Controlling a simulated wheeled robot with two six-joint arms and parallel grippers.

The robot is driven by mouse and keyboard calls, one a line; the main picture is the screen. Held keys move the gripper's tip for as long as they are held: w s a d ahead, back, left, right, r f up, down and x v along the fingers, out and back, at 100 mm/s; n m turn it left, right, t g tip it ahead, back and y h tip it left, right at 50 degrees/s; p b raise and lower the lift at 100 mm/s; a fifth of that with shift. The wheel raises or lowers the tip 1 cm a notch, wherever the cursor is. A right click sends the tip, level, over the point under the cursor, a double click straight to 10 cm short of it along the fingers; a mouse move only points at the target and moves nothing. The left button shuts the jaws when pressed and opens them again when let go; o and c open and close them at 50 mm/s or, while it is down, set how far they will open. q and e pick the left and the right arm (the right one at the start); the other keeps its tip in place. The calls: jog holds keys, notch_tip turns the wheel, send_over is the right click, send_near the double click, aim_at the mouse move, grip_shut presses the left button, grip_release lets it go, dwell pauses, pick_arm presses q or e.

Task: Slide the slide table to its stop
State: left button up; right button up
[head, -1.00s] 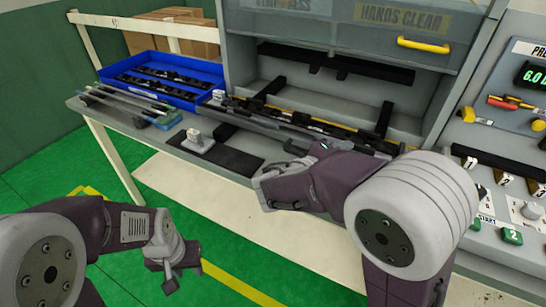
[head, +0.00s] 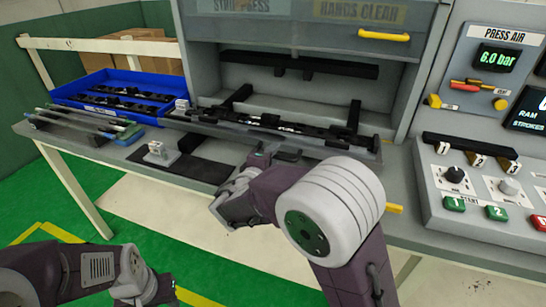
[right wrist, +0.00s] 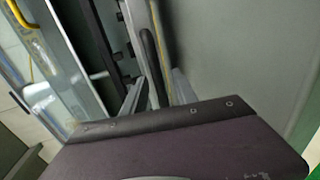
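The slide table (head: 225,129) is a long grey tray bearing a black trim fixture, at the front of the press opening. My right gripper (head: 285,155) is at its front edge, partly hidden by my arm. In the right wrist view, its two pale fingers (right wrist: 158,92) stand apart with a dark rounded bar (right wrist: 149,52), seemingly the table's handle, between them. Gaps show beside the bar; contact is unclear. My left gripper (head: 165,290) hangs low over the floor, away from the table, and its fingers are unclear.
A blue bin (head: 97,82) with black clips stands at the left, near rods on a rack (head: 75,128). The press guard with yellow handle (head: 384,35) is above; a button panel (head: 480,205) is at right.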

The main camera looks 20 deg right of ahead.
grip_shut()
dwell(1.5)
